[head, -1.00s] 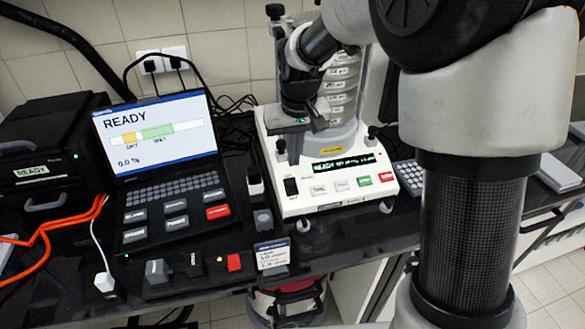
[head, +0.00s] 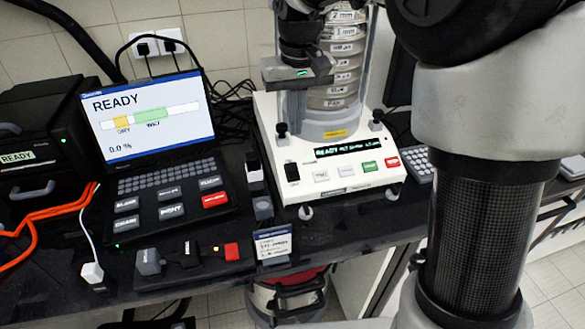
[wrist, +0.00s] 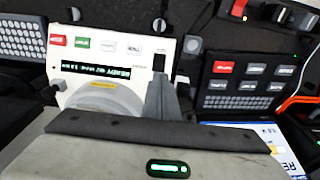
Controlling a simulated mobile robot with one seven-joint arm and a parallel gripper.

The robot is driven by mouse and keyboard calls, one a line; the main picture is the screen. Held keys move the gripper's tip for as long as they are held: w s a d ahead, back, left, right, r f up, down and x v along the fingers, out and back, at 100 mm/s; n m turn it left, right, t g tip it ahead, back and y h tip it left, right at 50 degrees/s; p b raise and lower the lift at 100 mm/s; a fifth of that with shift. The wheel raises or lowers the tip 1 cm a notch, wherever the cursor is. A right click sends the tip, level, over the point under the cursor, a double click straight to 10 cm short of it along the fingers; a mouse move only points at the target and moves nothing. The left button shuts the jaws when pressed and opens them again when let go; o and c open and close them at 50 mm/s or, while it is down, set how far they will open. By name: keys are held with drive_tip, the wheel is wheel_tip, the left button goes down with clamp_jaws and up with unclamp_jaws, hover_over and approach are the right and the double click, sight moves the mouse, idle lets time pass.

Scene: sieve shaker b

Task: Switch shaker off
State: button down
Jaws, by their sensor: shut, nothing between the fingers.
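The sieve shaker (head: 268,150) is a white-based machine with a clear stack of sieves on top. Its display (head: 342,148) is lit and reads READY. A black rocker switch (head: 292,172) sits at the left of its front panel; which way it is tipped is too small to tell. My gripper (head: 296,108) is shut and empty, above the rear left of the base. In the wrist view, the gripper fingers (wrist: 160,82) point toward the black switch (wrist: 158,62) and appear apart from it.
A laptop-like terminal (head: 155,120) showing READY stands left of the shaker. Orange cables (head: 40,222) lie farther left. A small label card (head: 273,246) stands in front of the shaker. Green (head: 370,166) and red (head: 392,162) buttons sit at the panel's right.

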sight(294, 175)
drive_tip(key=shift+r, duration=0.15)
drive_tip(key=f, duration=0.4)
drive_tip(key=f+b, duration=0.1)
drive_tip(key=f, duration=0.4)
drive_tip(key=w+f, duration=0.1)
drive_tip(key=f, duration=0.4)
drive_tip(key=shift+w+a, duration=0.1)
drive_tip(key=shift+f+b, duration=0.1)
drive_tip(key=shift+b, duration=0.2)
drive_tip(key=f+b, duration=0.1)
drive_tip(key=b, duration=0.1)
drive_tip(key=shift+f+t+b, duration=0.15)
drive_tip(key=shift+t+b, duration=0.2)
drive_tip(key=shift+t, duration=0.05)
drive_tip(key=shift+s+r, duration=0.25)
drive_tip(key=shift+r, duration=0.1)
drive_tip(key=shift+f, duration=0.1)
drive_tip(key=shift+w, duration=0.1)
